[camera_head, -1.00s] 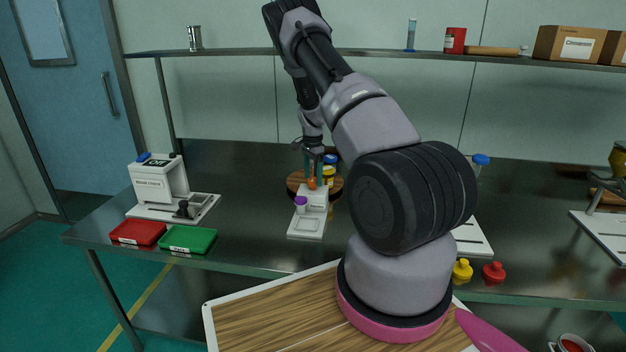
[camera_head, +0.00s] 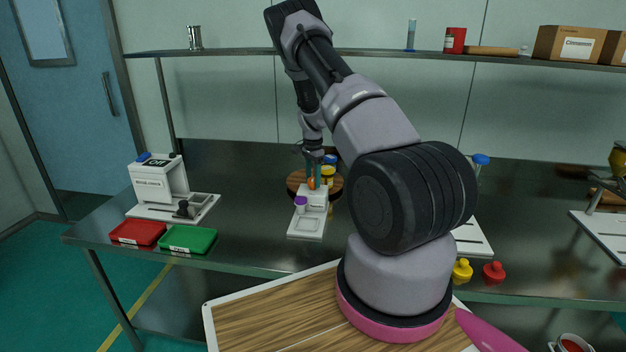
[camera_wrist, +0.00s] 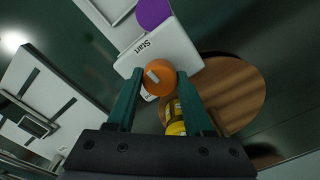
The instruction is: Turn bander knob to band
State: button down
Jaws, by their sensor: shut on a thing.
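The bander is a small white machine (camera_head: 307,223) on the steel table, with a purple knob (camera_head: 300,203) on its left front and an orange knob (camera_head: 312,183) on its top. In the wrist view the orange knob (camera_wrist: 160,78) carries a pale mark, and the white housing (camera_wrist: 160,50) reads "Start". The purple part (camera_wrist: 153,12) shows at the top edge. My gripper (camera_wrist: 159,82) has its two green fingers shut on the orange knob, one on each side. In the head view my gripper (camera_head: 313,176) comes down onto the knob from above.
A round wooden turntable (camera_head: 296,180) with yellow- and blue-capped jars stands just behind the bander. A white machine (camera_head: 158,184), a red tray (camera_head: 138,232) and a green tray (camera_head: 187,239) are at the left. A shelf (camera_head: 240,51) runs above the table.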

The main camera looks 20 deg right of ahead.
aim_at(313, 179)
jog(key=n, duration=1.1)
jog(key=shift+n, duration=0.4)
jog(key=n, duration=1.1)
dwell(0.3)
jog(key=shift+c, duration=1.4)
grip_release()
jog(key=shift+r, duration=0.1)
notch_tip(313, 179, up, 11)
jog(key=shift+f, duration=0.2)
